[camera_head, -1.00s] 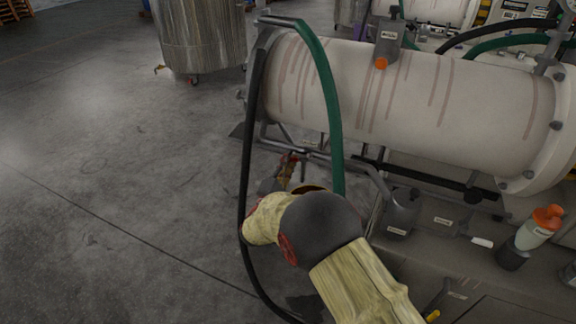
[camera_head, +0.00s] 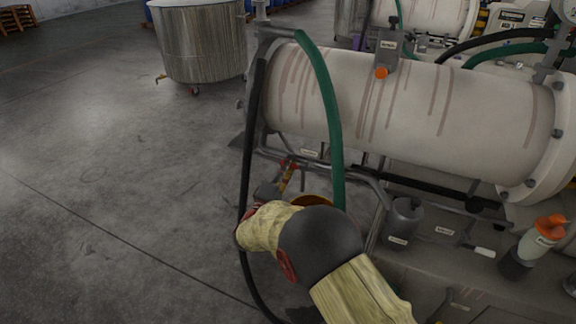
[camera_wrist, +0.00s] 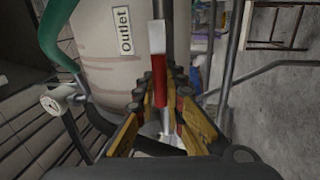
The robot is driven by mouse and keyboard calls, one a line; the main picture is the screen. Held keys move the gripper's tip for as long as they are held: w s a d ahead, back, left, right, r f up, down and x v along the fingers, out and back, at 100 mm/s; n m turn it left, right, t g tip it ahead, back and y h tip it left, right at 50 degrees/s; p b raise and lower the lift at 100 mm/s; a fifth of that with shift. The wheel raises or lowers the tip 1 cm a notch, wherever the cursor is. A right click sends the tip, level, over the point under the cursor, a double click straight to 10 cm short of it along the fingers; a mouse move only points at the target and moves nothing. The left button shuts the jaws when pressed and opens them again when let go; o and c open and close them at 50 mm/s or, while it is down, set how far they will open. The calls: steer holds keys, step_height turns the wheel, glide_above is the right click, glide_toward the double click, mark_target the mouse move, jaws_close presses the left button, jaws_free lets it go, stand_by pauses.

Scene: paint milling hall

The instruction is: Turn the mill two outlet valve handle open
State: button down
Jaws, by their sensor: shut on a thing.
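The outlet valve handle (camera_wrist: 158,80) is a red lever with a pale end, seen in the wrist view in front of a cream mill drum with an "Outlet" label (camera_wrist: 126,30). My gripper (camera_wrist: 163,92) has yellow fingers with dark pads, one on each side of the red lever and closed on it. In the head view my gripper (camera_head: 287,178) is below the left end of the cream mill (camera_head: 400,95), beside the green hose. The handle is too small and covered there to make out its angle.
A green hose (camera_head: 330,110) and a black hose (camera_head: 248,150) hang close to my gripper. A steel tank (camera_head: 200,45) stands behind; the left floor is clear.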

steer(key=c, duration=1.9)
jaws_free()
steer(key=v, duration=1.2)
steer(key=shift+f, duration=0.1)
steer(key=shift+s, duration=0.1)
